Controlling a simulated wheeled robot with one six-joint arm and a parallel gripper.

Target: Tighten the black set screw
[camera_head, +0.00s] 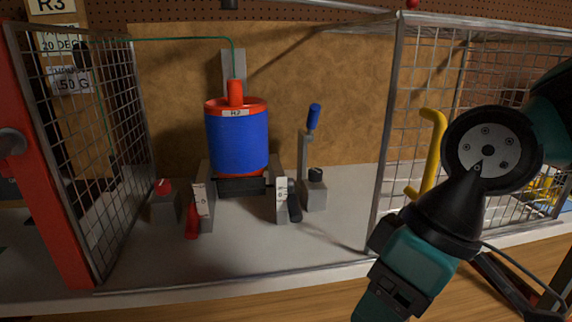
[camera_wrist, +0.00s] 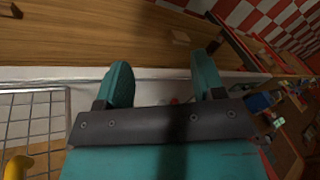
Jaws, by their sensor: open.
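A black screw knob (camera_head: 315,174) stands on top of a grey block (camera_head: 314,195) inside the cage, to the right of the blue rotor (camera_head: 238,140). It looks like the black set screw; how far it is turned in I cannot tell. A red knob (camera_head: 162,186) stands on another block at the left. My gripper's two teal fingers are apart and empty in the wrist view (camera_wrist: 162,80). In the head view my wrist is outside the cage at the front right, with the fingertips out of frame. The black knob does not show in the wrist view.
The mesh door (camera_head: 85,150) stands open at the left on a red post. Mesh (camera_head: 425,130) with a yellow handle (camera_head: 433,150) is at the right. A blue-tipped lever (camera_head: 313,116) rises behind the black knob. A black-handled clamp (camera_head: 294,207) stands left of it. The front is open.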

